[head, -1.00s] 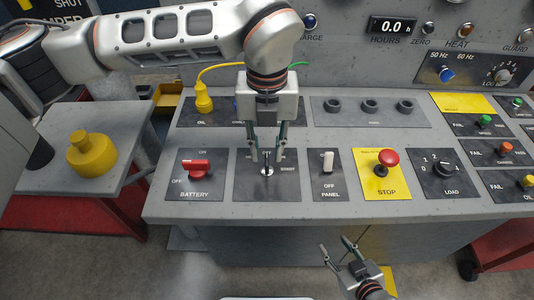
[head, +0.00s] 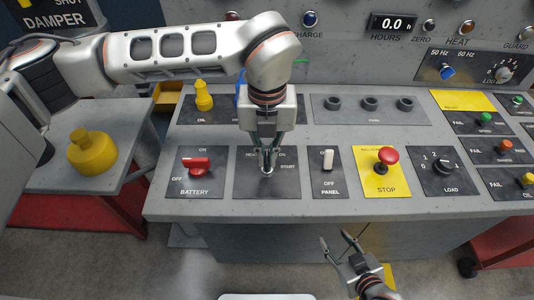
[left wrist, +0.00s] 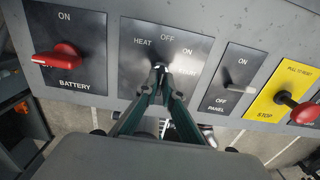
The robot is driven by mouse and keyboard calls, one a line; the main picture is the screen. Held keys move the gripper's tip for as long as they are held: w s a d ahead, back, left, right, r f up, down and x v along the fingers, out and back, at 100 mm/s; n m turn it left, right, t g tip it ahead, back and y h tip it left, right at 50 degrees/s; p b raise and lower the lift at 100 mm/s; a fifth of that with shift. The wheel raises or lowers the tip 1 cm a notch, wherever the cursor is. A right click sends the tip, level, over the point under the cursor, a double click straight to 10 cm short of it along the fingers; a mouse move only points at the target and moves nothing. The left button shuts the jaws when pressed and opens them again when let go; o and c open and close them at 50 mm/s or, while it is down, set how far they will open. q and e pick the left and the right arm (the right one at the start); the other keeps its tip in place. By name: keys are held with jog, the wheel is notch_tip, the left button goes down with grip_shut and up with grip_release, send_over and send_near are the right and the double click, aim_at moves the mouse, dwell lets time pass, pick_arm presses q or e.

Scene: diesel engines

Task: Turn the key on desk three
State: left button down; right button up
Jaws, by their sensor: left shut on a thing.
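The key sits in its switch plate (head: 245,188), a dark panel marked HEAT, ON and START, between the BATTERY switch and the PANEL switch. My left gripper (head: 267,160) comes down from above with its fingertips together at the key, shut on it. The fingertips hide most of the key, so its angle is hard to tell. In the left wrist view the left fingertips (left wrist: 160,68) meet at the middle of the plate (left wrist: 140,62), below the OFF mark. My right gripper (head: 340,243) is open and empty, in front of the desk and below its front edge.
Close by on the desk are the red BATTERY switch (head: 197,165), the white PANEL toggle (head: 328,159), the red STOP button (head: 386,156) and the LOAD knob (head: 443,167). A yellow weight-like object (head: 92,152) stands on a side table at left.

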pick_arm(q)
jog(key=shift+m, duration=0.3)
jog(key=m+b, duration=0.1)
jog(key=m, duration=0.1)
jog(key=shift+m, duration=0.4)
jog(key=m+b, duration=0.1)
jog(key=m, duration=0.3)
jog(key=shift+m, duration=0.3)
jog(key=m, duration=0.3)
jog(key=shift+m+b, duration=0.3)
jog(key=shift+b, duration=0.1)
jog(key=shift+m, duration=1.8)
